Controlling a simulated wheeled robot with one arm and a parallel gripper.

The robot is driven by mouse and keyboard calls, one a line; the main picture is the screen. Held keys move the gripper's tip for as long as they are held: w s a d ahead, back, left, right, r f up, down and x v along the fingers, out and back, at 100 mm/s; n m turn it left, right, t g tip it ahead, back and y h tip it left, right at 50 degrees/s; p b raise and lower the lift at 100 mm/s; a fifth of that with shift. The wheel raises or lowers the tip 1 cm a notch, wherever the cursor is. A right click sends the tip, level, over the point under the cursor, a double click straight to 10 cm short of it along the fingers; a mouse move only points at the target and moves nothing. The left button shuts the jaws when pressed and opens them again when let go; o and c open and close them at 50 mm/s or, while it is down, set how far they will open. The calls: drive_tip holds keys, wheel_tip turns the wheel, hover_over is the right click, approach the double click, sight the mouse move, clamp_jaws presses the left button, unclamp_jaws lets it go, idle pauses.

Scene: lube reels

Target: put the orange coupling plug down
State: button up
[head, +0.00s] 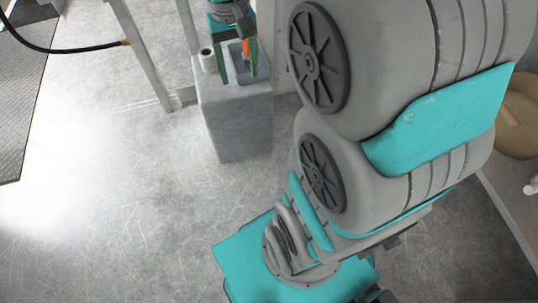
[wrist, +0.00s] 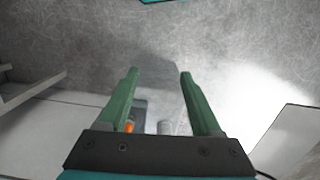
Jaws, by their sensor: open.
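The orange coupling plug (head: 246,48) shows as a small upright orange piece at the grey tray (head: 241,78) on top of a pale grey block. In the wrist view a bit of the plug (wrist: 129,127) shows beside the base of the left finger; the rest is hidden. My gripper (head: 238,79) has two green fingers, spread apart, over the block top. In the wrist view my gripper (wrist: 158,72) is open, with nothing between its fingertips. I cannot tell whether a finger touches the plug.
A pale cylinder (head: 207,62) stands on the grey block (head: 236,125), left of the tray. Metal posts (head: 142,55) rise behind it. A black hose (head: 62,50) with a brass end hangs at the upper left. The scratched floor (head: 120,200) left of the block is clear.

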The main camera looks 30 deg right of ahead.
drive_tip(key=s+a+f+n, duration=0.1)
drive_tip(key=s+a+f, duration=0.1)
drive_tip(key=s, duration=0.7)
drive_tip(key=s+a+f+n, duration=0.1)
drive_tip(key=s+a+f, duration=0.1)
drive_tip(key=s, duration=0.8)
drive_tip(key=shift+a+f+g, duration=0.2)
drive_tip(key=shift+f+g, duration=0.2)
drive_tip(key=shift+f, duration=0.1)
